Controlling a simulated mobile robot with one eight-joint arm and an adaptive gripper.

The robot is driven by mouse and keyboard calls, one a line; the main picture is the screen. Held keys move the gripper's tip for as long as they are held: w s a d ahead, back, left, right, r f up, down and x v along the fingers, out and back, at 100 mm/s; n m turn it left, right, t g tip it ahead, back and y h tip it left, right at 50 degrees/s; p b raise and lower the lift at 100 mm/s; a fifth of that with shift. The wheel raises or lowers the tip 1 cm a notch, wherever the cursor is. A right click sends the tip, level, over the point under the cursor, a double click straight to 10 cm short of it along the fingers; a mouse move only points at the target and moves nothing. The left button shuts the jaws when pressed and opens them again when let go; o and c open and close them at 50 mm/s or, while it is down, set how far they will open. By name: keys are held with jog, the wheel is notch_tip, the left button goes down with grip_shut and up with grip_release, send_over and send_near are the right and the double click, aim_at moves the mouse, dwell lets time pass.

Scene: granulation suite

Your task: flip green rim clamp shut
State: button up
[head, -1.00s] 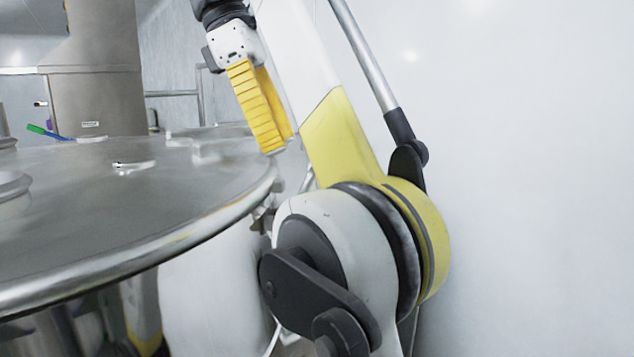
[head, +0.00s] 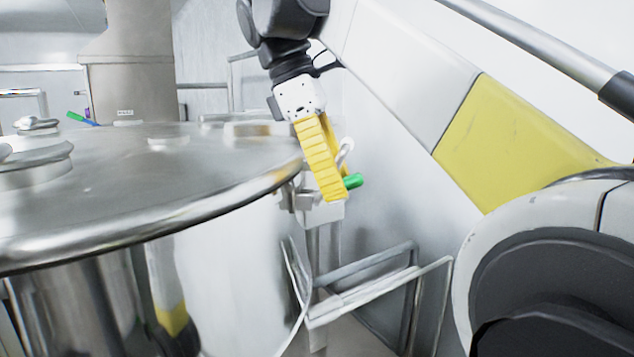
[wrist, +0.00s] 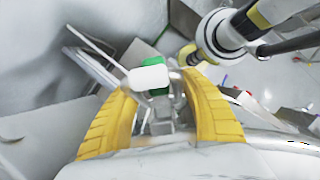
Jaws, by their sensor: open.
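The green rim clamp (head: 353,181) sits at the right side of the round metal vessel (head: 215,195), just below its rim. In the wrist view the green part (wrist: 153,62) lies beyond and between my fingers, partly hidden by a white rounded piece (wrist: 149,78). My gripper (head: 335,185) points downward beside the rim, its yellow fingers apart. In the wrist view the open fingers (wrist: 160,108) stand either side of the metal clamp parts, with nothing gripped. Contact with the clamp cannot be told.
A metal rail frame (head: 380,285) stands low to the right of the vessel. A white wall is behind it. Another green-ended handle (head: 82,119) lies at the far left of the lid. A tall metal column (head: 130,70) rises behind the vessel.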

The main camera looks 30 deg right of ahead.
jog(key=shift+w+d, duration=0.2)
jog(key=shift+w, duration=0.05)
jog(key=shift+s+a, duration=0.1)
jog(key=shift+a, duration=0.05)
grip_shut()
